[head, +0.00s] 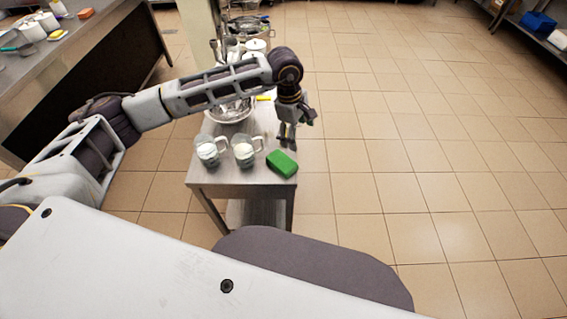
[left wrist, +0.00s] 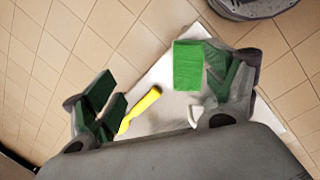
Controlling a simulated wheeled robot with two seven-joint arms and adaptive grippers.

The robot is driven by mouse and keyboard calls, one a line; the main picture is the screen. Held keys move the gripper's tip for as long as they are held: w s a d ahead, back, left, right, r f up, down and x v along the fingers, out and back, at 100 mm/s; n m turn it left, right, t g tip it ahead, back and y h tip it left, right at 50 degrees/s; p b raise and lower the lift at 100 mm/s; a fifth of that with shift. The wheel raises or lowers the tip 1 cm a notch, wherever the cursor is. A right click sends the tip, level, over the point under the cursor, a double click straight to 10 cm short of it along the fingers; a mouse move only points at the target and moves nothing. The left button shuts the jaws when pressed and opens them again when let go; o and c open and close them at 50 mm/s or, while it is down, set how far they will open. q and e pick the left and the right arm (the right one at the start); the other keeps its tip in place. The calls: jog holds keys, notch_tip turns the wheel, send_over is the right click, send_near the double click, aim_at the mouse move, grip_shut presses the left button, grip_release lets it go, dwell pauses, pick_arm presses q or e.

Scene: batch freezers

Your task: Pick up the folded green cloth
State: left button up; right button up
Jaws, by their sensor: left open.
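The folded green cloth (head: 282,163) lies as a thick rectangle near the front right corner of a small metal table (head: 230,178). My left gripper (head: 286,141) is pointed down just behind the cloth, over the table's right side. It is open and empty. In the left wrist view the cloth (left wrist: 187,66) shows ahead of the jaws, nearer the finger on the right. It looks apart from both fingers. My right gripper is not in view.
Two glass mugs (head: 207,151) (head: 244,153) with pale contents stand left of the cloth. A metal bowl (head: 229,112) is behind them. A yellow-handled tool (left wrist: 140,108) shows between the fingers in the left wrist view. Open tiled floor (head: 400,150) is to the right.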

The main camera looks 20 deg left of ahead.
pick_arm(q)
jog(key=a+m, duration=0.1)
jog(key=s+a+m+y, duration=0.1)
jog(key=a, duration=0.1)
jog(key=shift+s+a+f+m+g+y, duration=0.15)
jog(key=shift+s+a+m+g+y, duration=0.15)
jog(key=shift+a+m+g+y, duration=0.1)
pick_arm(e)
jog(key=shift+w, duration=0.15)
pick_arm(q)
jog(key=shift+f, duration=0.15)
send_over(284, 162)
notch_tip(284, 162, down, 7)
jog(key=shift+w+r+p, duration=0.1)
jog(key=shift+p, duration=0.3)
jog(key=shift+f, duration=0.8)
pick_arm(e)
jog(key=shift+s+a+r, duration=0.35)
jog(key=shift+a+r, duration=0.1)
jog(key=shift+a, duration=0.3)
pick_arm(q)
jog(key=shift+f, duration=0.1)
